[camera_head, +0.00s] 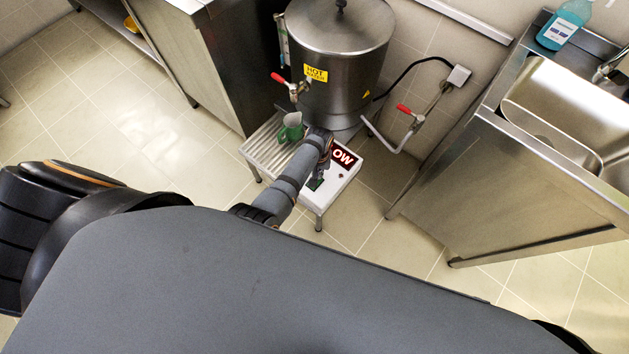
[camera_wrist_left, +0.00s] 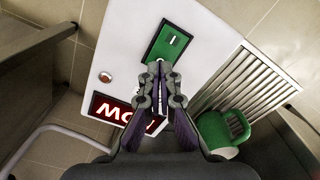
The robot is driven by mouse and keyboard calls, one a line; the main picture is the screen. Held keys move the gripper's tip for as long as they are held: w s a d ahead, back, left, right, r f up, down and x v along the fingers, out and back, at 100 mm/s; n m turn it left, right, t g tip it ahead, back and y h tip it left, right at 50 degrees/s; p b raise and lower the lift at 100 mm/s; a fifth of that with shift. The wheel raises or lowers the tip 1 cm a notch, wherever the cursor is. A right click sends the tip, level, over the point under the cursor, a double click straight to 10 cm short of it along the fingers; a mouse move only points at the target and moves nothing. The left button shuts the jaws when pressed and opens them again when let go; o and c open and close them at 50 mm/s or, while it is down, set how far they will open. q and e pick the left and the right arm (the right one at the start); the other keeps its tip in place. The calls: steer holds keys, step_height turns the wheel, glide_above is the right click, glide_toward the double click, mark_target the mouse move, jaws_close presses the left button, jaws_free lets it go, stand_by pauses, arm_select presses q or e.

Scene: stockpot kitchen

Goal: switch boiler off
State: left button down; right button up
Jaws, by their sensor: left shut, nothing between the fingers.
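The boiler (camera_head: 338,60) is a steel pot with a yellow hot water label, standing behind a white control box (camera_head: 338,188). The box bears a green switch plate (camera_head: 316,183) with a rocker, seen larger in the left wrist view (camera_wrist_left: 160,48). A lit dark red display (camera_head: 345,157) reads what looks like LOW, partly covered by my gripper; it also shows in the left wrist view (camera_wrist_left: 108,108). My left gripper (camera_wrist_left: 160,70) is shut and empty, its tips over the box beside the green plate. I cannot tell whether they touch. My right gripper is out of view.
A green mug (camera_head: 291,128) stands on the ribbed drip tray (camera_head: 262,150) beside the box. A red-handled tap (camera_head: 290,86) juts from the boiler. A bent pipe with a red valve (camera_head: 405,110) is at right. A steel sink (camera_head: 560,110) stands further right.

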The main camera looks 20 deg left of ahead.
arm_select(q)
steer(key=shift+f+b, duration=0.7)
steer(key=shift+f, duration=0.3)
stand_by(0.3)
step_height(320, 180, up, 3)
steer(key=p, duration=0.3)
steer(key=shift+f, duration=0.1)
step_height(320, 180, up, 4)
steer(key=p, duration=0.5)
steer(key=shift+r, duration=0.25)
steer(key=shift+f, duration=0.15)
